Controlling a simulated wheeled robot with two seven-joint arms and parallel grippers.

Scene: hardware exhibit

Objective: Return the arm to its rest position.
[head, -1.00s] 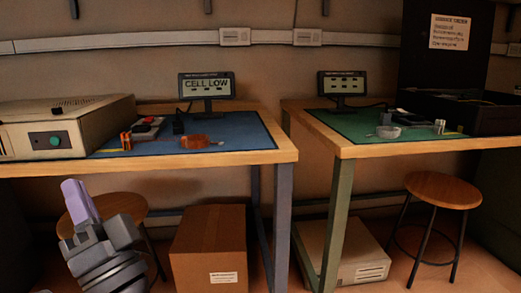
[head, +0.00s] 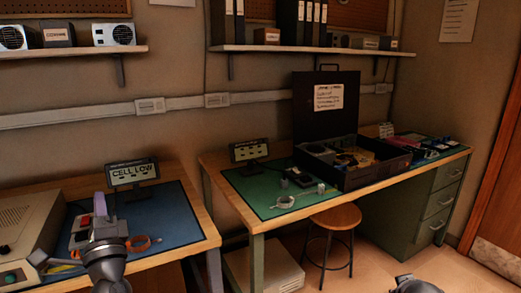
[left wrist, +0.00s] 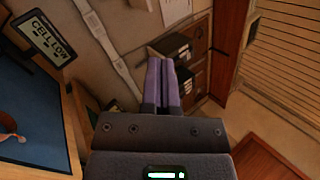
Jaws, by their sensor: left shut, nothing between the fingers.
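My left gripper (head: 100,203) is at the lower left of the head view, pointing up in front of the blue mat (head: 180,222) on the left bench. Its purple fingers are shut together and empty; they also show closed in the left wrist view (left wrist: 161,62). It hides part of the small items on the mat, and I cannot tell its exact gap to the bench. A grey rounded piece of my own body shows at the bottom right of the head view; no right fingers are visible.
The left bench holds a beige box (head: 22,235), a CELL LOW display (head: 132,172) and an orange strap (head: 140,243). The right bench has a green mat (head: 250,193) and an open black case (head: 372,176). A stool (head: 337,218) and open floor lie in front.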

